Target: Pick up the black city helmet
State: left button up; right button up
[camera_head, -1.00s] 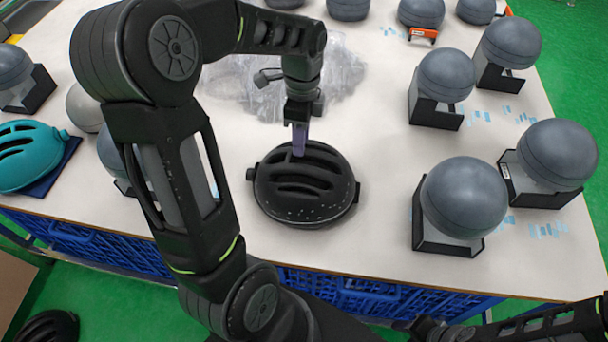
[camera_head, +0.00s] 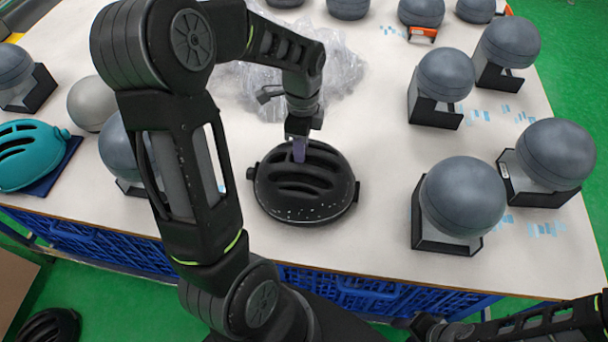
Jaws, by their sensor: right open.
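The black helmet (camera_head: 303,185) with long vent slots lies on the white table near its front edge. My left gripper (camera_head: 299,151) points straight down at the helmet's far upper part, with its purple-grey fingers at the shell. The lower ends of the fingers are hidden by the helmet, so I cannot tell whether they grip it. The helmet rests on the table. My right gripper (camera_head: 430,327) is low at the bottom right, in front of the table, open and away from the helmet.
Grey head forms on black stands, one of them a near right form (camera_head: 463,197), fill the right side. A teal helmet (camera_head: 28,155) lies at left on a blue board. Clear plastic wrap (camera_head: 345,78) lies behind the black helmet. Blue crates (camera_head: 365,292) stand under the front edge.

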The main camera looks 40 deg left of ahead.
pick_arm(q)
grip_shut()
dwell(1.1)
